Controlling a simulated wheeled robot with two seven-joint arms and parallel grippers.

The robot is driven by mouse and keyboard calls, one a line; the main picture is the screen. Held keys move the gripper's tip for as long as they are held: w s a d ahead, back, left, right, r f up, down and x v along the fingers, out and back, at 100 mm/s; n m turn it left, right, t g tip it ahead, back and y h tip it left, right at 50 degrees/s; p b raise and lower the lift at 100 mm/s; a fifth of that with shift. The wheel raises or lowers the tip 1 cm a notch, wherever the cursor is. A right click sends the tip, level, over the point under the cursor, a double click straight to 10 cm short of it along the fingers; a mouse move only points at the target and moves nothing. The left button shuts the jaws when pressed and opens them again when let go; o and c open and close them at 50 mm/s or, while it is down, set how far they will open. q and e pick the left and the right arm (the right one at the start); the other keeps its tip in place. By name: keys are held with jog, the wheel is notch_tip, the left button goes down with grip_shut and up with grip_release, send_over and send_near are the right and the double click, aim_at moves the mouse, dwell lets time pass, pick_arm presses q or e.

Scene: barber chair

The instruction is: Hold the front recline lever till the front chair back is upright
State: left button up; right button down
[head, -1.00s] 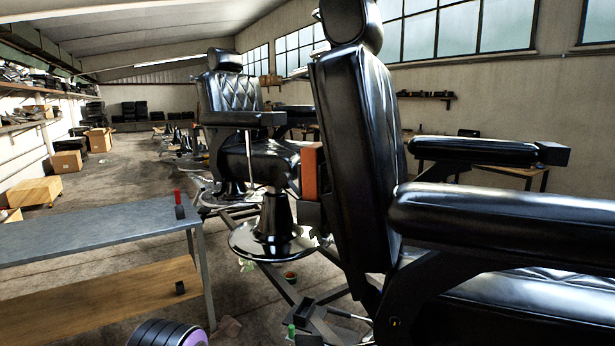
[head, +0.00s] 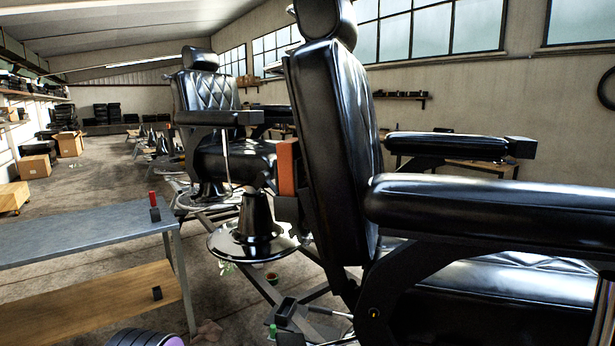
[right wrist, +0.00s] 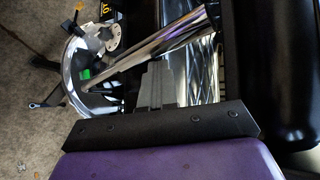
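The front barber chair is large and black and fills the right of the head view. Its padded back (head: 335,140) stands steep, its top leaning slightly left, away from the seat (head: 490,290). The near armrest (head: 480,205) crosses in front. I cannot make out the front recline lever in the head view. In the right wrist view a chrome bar (right wrist: 150,62) runs diagonally just beyond my right gripper (right wrist: 154,68); I cannot tell if it is the lever. The right gripper's grey fingers are together, with nothing visible between them. My left gripper is out of view.
A grey-topped table (head: 80,230) is at the left. Metal floor bars (head: 300,300) lie below the front chair back. Open floor (head: 95,180) stretches to the back left.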

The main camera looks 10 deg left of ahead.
jog(key=shift+a+f, duration=0.1)
jog(key=d+b, duration=0.1)
jog(key=b, duration=0.1)
jog(key=shift+s+d+r+b, duration=0.1)
jog(key=shift+d+r+b, duration=0.15)
jog(key=shift+d+b, duration=0.15)
dwell(0.9)
dwell(1.1)
